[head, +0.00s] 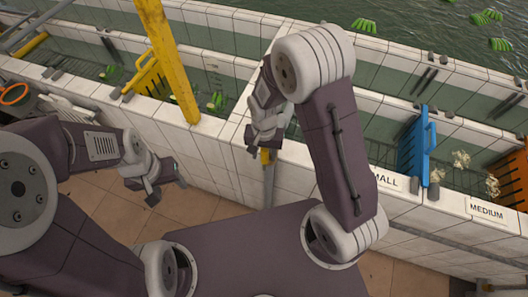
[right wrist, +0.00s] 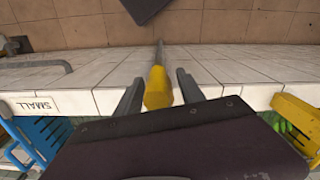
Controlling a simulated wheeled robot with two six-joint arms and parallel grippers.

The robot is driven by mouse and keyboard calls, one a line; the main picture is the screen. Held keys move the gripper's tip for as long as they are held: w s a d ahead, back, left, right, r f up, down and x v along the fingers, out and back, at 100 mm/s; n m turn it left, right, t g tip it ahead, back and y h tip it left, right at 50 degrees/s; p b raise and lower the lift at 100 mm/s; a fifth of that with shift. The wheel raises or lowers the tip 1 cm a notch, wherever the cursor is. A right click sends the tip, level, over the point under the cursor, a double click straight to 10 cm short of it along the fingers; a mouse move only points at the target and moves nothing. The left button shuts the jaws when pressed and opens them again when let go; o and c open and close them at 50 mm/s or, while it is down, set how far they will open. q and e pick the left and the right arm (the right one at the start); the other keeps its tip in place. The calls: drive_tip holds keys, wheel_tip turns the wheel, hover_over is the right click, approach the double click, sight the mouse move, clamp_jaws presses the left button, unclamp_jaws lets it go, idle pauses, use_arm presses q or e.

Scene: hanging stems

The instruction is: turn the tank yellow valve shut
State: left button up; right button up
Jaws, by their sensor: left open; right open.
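The yellow valve handle (right wrist: 158,90) shows in the right wrist view, standing in line with a grey rod or pipe that runs down the white tiled tank wall. In the head view only a small yellow part (head: 265,156) shows just below my right gripper (head: 264,140). In the right wrist view my right gripper (right wrist: 160,82) is open, with one finger on each side of the handle and visible gaps on both sides. My left gripper (head: 166,188) is open and empty over the floor, left of the valve.
White tiled tanks hold green water. A blue rack (head: 414,150) and an orange rack (head: 511,175) stand at right, near the SMALL and MEDIUM labels. A yellow post (head: 168,60) and a yellow rack (head: 146,76) stand at left. The tiled floor (head: 110,200) is clear.

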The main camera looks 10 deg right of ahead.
drive_tip(key=shift+s+r, duration=0.15)
drive_tip(key=shift+s, duration=0.25)
drive_tip(key=c, duration=0.6)
clamp_jaws()
idle(0.4)
